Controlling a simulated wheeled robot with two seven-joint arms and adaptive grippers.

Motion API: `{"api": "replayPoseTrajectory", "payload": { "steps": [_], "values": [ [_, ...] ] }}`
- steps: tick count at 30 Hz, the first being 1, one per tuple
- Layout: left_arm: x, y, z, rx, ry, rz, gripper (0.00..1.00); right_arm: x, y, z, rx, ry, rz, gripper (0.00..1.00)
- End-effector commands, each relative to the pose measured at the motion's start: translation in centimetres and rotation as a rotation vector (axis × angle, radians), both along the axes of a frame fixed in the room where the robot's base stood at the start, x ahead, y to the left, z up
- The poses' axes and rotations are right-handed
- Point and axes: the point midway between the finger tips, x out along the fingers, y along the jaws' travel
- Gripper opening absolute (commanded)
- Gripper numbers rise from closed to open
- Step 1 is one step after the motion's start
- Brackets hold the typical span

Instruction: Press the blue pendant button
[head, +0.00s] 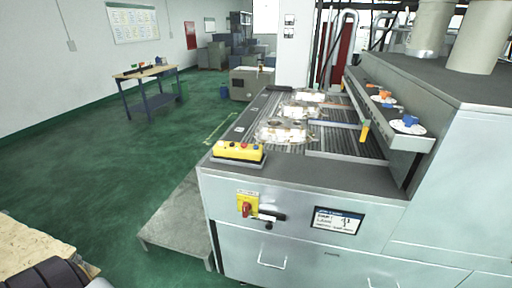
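A yellow pendant box (238,152) lies on the near left corner of the grey machine's top. Small buttons sit on its upper face. A red one (243,145) is near the middle, and a small blue button (256,147) appears toward the right end. They are too small to tell whether any is pressed. Neither of my grippers shows in the head view, and nothing is touching the pendant.
The machine bed (330,137) holds several pale castings (282,131). Green floor (110,180) is open beyond.

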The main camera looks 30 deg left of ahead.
Motion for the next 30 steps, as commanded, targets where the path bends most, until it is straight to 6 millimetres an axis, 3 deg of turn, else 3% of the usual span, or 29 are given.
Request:
{"api": "replayPoseTrajectory", "payload": {
  "steps": [1, 14, 30],
  "values": [
    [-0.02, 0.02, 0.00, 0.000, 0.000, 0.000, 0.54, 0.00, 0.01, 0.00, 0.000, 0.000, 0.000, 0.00],
    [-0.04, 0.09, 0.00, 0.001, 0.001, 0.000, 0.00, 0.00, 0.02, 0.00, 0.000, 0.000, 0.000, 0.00],
    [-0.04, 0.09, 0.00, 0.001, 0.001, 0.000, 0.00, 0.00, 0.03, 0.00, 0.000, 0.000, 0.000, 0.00]
  ]
}}
